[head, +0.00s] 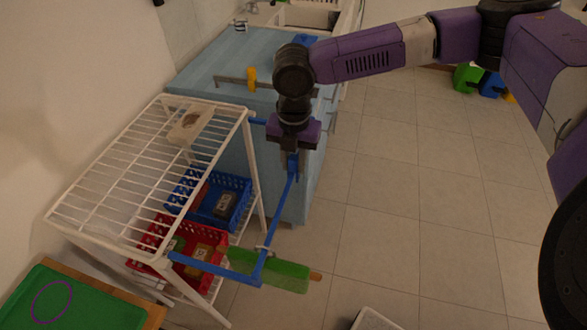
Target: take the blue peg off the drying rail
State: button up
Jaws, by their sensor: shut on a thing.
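The drying rail (280,222) is a blue bar frame that sticks out from the side of a white wire rack. My gripper (292,152) points down at the rail's far right part and is shut on a small blue piece, which looks like the blue peg (292,167). The peg is at the rail bar; I cannot tell whether it touches the bar, as both are blue. My gripper hides its upper part. A green cloth-like thing (285,273) hangs at the rail's near corner, with a small pale piece beside it.
The white wire rack (110,165) holds a blue basket (235,183) and a red basket (150,236). A light blue counter (215,72) stands behind, with a yellow item (251,78) at a bar. A green board (60,300) is at near left.

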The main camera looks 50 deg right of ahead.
jog(key=shift+r+p, duration=3.35)
jog(key=shift+r, duration=0.2)
